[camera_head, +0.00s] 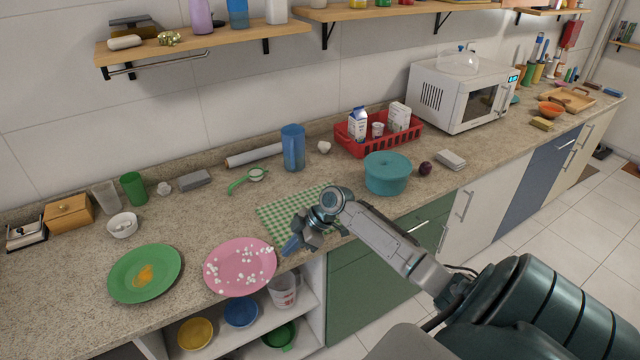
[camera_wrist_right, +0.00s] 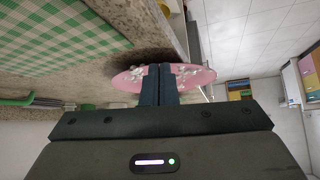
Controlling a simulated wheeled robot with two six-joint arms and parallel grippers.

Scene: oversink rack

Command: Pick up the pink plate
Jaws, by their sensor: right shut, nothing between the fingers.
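The pink plate (camera_head: 238,268) lies on the counter near its front edge, with several small white pieces on it. My right gripper (camera_head: 287,247) is just to the right of the plate, its fingers pointing toward the plate. In the right wrist view the closed fingers (camera_wrist_right: 159,84) overlap the plate (camera_wrist_right: 125,80) and hide its middle. I cannot tell whether they touch it. The right gripper is shut and holds nothing. My left gripper is not in view.
A green plate (camera_head: 144,274) with orange food lies to the left of the pink plate. A green checkered cloth (camera_head: 283,215) lies behind my right gripper. A teal pot (camera_head: 387,174) stands to the right. Below the front edge, open shelves hold bowls and a pitcher (camera_head: 284,291).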

